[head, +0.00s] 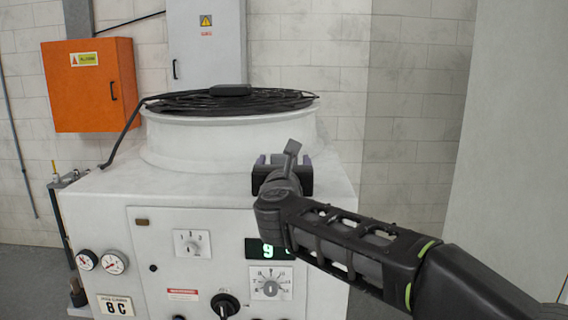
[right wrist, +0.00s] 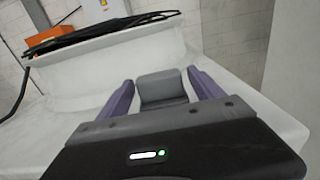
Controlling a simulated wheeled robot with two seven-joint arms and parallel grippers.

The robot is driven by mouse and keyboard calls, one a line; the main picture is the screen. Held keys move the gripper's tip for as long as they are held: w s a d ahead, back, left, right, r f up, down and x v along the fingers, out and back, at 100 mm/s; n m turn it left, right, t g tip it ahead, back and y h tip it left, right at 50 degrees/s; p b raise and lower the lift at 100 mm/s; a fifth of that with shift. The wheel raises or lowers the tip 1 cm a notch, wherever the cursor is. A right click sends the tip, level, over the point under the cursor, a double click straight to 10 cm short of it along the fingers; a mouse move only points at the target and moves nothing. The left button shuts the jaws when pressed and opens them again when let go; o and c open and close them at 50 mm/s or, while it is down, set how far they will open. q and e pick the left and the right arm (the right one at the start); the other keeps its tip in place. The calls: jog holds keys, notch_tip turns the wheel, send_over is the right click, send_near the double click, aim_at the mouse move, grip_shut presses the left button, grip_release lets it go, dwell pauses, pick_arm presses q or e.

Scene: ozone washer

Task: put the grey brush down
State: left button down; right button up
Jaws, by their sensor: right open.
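A grey block, which looks like the grey brush (right wrist: 162,90), sits between the two purple fingers of my right gripper (right wrist: 163,84) in the right wrist view. In the head view, the brush (head: 292,149) shows as a small tilted grey piece above the gripper. My right gripper (head: 283,160) is open around it, over the front right of the white washer's top (head: 335,180). Whether the brush touches the washer's top is hidden by my gripper and arm. My left gripper is not in view.
A white round drum (head: 230,140) rises behind the gripper, with a black coiled cable (head: 185,103) on top. The front panel carries dials, a knob (head: 225,305) and a green display (head: 268,250). An orange box (head: 90,85) hangs on the wall. The top's right side looks bare.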

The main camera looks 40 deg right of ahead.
jog(key=shift+r, duration=0.1)
jog(key=shift+r+p, duration=0.2)
jog(key=shift+p, duration=0.15)
jog(key=b+v, duration=0.4)
jog(key=v, duration=0.8)
jog(key=shift+f, duration=0.15)
